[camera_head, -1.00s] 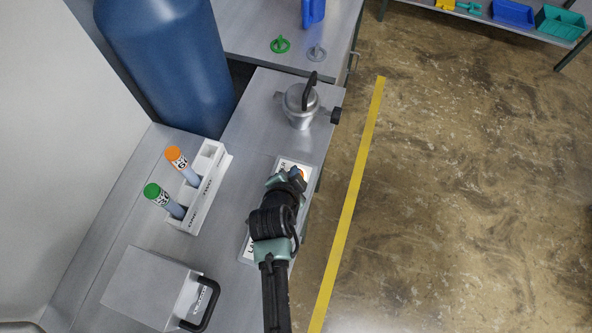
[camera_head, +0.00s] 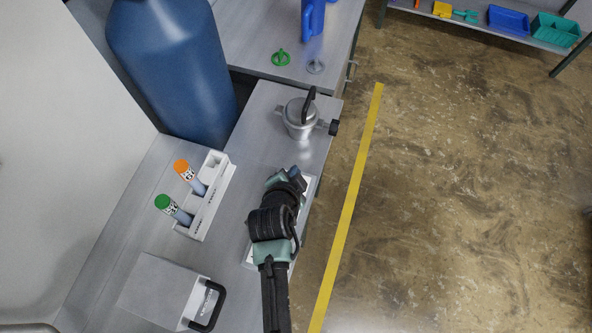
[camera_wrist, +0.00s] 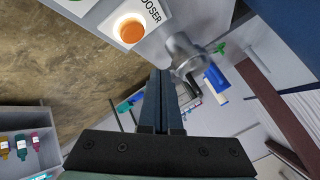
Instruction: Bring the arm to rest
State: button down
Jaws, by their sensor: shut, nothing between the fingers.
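My arm reaches up from the bottom of the head view over the metal bench (camera_head: 237,256). My gripper (camera_head: 286,174) is at its far end, above a white labelled plate (camera_head: 309,186) that my arm partly hides. In the wrist view my gripper (camera_wrist: 164,84) has its two dark fingers pressed together with nothing between them. Part of a label reading "DOSER" shows beside an orange round spot (camera_wrist: 131,31) in the wrist view. I cannot tell my gripper's exact height above the bench.
A metal pot (camera_head: 301,118) with a black handle stands ahead of my gripper. A white rack (camera_head: 212,203) with orange-capped and green-capped tubes and a grey box (camera_head: 163,290) are to the left. A blue drum (camera_head: 175,70) stands behind. Open floor lies right of the yellow line (camera_head: 355,190).

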jog(key=w+r+n+t+b, duration=0.2)
jog(key=w+r+t, duration=0.3)
jog(key=r, duration=1)
jog(key=w+r+n+t+b, duration=0.25)
jog(key=w+r, duration=0.35)
jog(key=r, duration=0.9)
jog(key=s+r+n+t+y, duration=0.1)
jog(key=s+r+n+t, duration=0.15)
jog(key=r, duration=0.65)
jog(key=s+r+n+t, duration=0.1)
jog(key=s+r+t, duration=0.15)
jog(key=r, duration=0.75)
jog(key=s+r+n+t+y+b, duration=0.1)
jog(key=s+r+t, duration=0.5)
jog(key=s+r, duration=0.6)
notch_tip(320, 180, up, 2)
jog(key=shift+d+r+n+b, duration=0.1)
jog(key=shift+d+n+b, duration=0.15)
jog(key=shift+n+b, duration=0.7)
jog(key=shift+s+n, duration=0.1)
jog(key=shift+n, duration=0.15)
